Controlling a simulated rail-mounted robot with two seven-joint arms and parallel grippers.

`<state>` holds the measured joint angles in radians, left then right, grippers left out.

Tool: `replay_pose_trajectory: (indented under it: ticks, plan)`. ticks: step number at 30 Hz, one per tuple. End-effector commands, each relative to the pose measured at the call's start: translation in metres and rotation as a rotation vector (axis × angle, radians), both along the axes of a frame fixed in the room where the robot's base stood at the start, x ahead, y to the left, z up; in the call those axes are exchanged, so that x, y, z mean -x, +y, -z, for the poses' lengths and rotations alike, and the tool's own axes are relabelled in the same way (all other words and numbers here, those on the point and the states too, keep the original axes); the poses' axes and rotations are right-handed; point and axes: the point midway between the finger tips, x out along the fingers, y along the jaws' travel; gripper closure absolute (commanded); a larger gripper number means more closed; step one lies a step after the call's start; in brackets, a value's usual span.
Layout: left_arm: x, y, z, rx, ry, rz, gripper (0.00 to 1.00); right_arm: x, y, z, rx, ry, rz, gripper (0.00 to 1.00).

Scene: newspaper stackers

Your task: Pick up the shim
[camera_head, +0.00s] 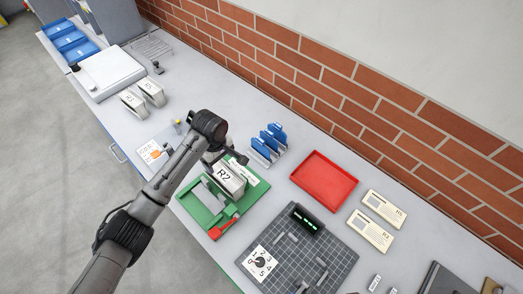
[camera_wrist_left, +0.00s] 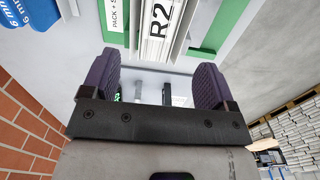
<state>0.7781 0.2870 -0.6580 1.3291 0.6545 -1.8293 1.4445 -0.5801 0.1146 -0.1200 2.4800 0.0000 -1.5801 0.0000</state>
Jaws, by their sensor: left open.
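Several blue pieces (camera_head: 270,137) stand in a small grey rack behind the green fixture. The wrist view shows blue pieces (camera_wrist_left: 34,12) marked in mm at its top left corner. They look like shims; which one is meant, I cannot tell. A block marked R2 (camera_head: 228,178) sits in the green fixture (camera_head: 196,211), and its label (camera_wrist_left: 160,18) shows ahead of my fingers. My left gripper (camera_wrist_left: 155,72) is open, with two purple-padded fingers apart and nothing seen held between them. In the head view it is mostly hidden by its arm near the R2 block.
A red tray (camera_head: 323,181) and two cards lie right of the rack. A dark gridded mat (camera_head: 325,262) with small grey parts is at the front. Two labelled blocks (camera_head: 152,92) and a white plate (camera_head: 106,72) stand at the left. A brick wall runs behind.

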Motion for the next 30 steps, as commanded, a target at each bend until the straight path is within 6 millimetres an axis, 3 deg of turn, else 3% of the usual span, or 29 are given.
replay_pose_trajectory:
  ticks: [10,20,26,30]
  plan:
    - [0.0,0.0,0.0,0.0,0.0,0.0,0.53,0.0,0.0,0.0,0.0,0.0,0.0,0.18]
    - [-0.001,0.0,0.0,0.0,-0.005,0.056,0.53,0.0,-0.003,0.0,0.009,0.0,-0.005,0.18]
    - [-0.01,-0.004,-0.012,-0.026,-0.089,0.411,0.53,0.0,-0.003,0.0,0.011,-0.001,-0.007,0.18]
    - [-0.024,-0.016,-0.057,-0.129,-0.298,0.818,0.53,0.0,-0.003,0.0,0.009,0.0,-0.006,0.18]
